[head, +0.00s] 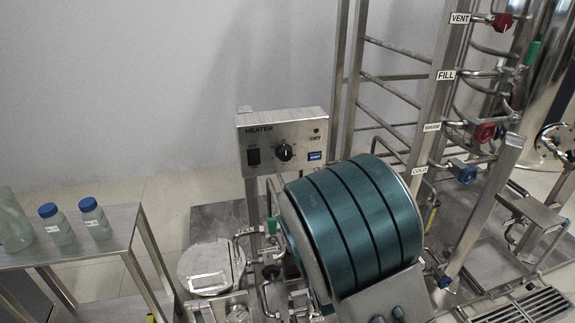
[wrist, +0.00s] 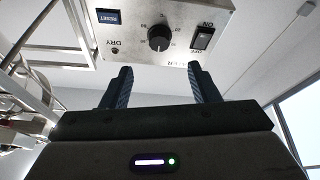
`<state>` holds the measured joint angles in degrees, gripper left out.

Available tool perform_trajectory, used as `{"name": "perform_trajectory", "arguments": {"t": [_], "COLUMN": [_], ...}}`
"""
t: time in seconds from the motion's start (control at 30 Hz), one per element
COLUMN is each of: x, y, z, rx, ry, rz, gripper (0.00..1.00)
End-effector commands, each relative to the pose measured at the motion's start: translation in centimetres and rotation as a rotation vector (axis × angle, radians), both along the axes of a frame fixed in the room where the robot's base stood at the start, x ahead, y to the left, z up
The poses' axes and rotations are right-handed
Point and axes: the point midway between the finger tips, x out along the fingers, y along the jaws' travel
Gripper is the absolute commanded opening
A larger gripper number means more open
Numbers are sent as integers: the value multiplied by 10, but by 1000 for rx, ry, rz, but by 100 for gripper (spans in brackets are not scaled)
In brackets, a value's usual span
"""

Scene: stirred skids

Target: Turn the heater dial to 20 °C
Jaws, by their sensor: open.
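The heater panel (head: 292,117) is a steel box on a post. Its black round dial (head: 284,152) sits mid-panel with marks around it; its exact setting is too small to read. In the wrist view the panel appears upside down, with the dial (wrist: 158,38) near the top centre. My gripper (wrist: 160,66) is open and empty, its two dark fingers apart and pointing toward the panel. The dial appears between and beyond the fingertips, with no contact visible. I cannot make out my gripper in the head view.
On the panel, a black rocker switch (head: 253,156) and a blue RESET label (head: 314,155) flank the dial. A steel frame with labelled valves (head: 446,74) stands right. Blue-capped bottles (head: 95,220) stand on a shelf (head: 110,232) at left.

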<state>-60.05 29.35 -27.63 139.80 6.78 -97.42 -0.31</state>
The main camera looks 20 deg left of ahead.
Motion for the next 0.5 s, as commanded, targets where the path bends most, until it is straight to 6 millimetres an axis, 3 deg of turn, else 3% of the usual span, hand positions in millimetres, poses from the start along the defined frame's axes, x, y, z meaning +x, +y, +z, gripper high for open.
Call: {"name": "perform_trajectory", "arguments": {"t": [0.3, 0.5], "x": [52, 73], "y": [35, 48], "z": [25, 35], "rx": [-2, -1], "ry": [-2, -1], "rz": [0, 0], "gripper": [55, 55]}}
